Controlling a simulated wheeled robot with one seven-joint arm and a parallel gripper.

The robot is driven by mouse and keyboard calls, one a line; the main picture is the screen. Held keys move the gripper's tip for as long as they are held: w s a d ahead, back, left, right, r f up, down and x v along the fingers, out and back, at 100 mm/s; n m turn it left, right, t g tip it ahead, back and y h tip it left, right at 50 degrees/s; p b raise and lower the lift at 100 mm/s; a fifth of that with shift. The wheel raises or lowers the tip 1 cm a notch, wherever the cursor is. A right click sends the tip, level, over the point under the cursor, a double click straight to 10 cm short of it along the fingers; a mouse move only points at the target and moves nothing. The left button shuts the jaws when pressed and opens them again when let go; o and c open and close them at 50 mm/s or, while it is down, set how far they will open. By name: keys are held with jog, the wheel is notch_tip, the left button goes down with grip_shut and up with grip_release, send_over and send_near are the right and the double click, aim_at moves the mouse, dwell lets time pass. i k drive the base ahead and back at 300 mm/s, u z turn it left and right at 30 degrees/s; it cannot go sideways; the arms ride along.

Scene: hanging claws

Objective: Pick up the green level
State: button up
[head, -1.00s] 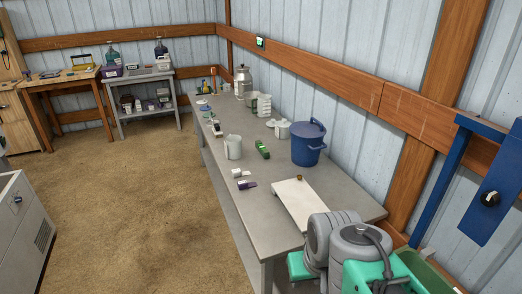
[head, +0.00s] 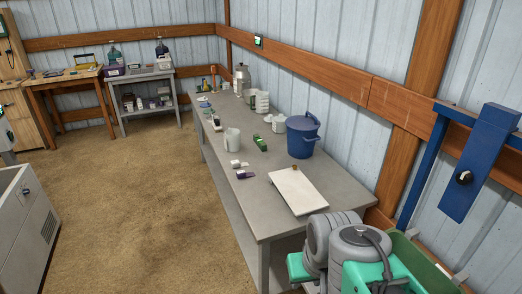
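The green level (head: 260,143) is a small green block-like object lying on the long grey table (head: 225,208), in the head view. It lies between a pale mug (head: 232,142) on its left and a blue lidded bucket (head: 303,138) on its right. Nothing is seen touching it. My gripper does not show in the head view; only grey and teal parts of my own arm fill the bottom right, well away from the level.
A white board (head: 297,190) lies near the table's front end, with small items (head: 245,174) to its left. Several containers line the table's far part. A blue bracket (head: 482,160) juts from the right wall. The dirt floor (head: 130,200) left of the table is clear.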

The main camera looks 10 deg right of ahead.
aim_at(257, 139)
jog(key=u, duration=1.45)
jog(key=i, duration=2.05)
jog(key=z, duration=1.25)
jog(key=i, duration=1.15)
jog(key=z, duration=0.35)
